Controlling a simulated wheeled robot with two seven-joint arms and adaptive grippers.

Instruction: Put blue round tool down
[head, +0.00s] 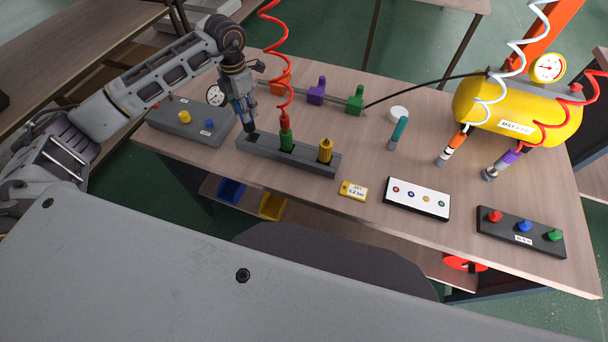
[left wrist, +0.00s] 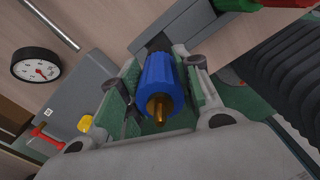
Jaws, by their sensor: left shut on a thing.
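My left gripper (head: 246,112) is above the left end of a dark grey holder block (head: 305,162). It is shut on the blue round tool (left wrist: 158,82). In the left wrist view the tool is a ribbed blue handle with a brass tip, between the two finger pads. In the head view the fingers hide most of it. I cannot tell whether its lower end is in the holder or just above it. A green tool (head: 286,141) with a red coiled hose and a yellow tool (head: 325,151) stand upright in the holder. My right gripper is not in view.
A grey box (head: 190,122) with a yellow and a blue knob lies left of the holder. A rail with orange, purple and green blocks (head: 316,93) is behind. A labelled yellow tag (head: 353,190) and white panel (head: 417,199) lie to the right. A yellow tank (head: 500,105) stands farther right.

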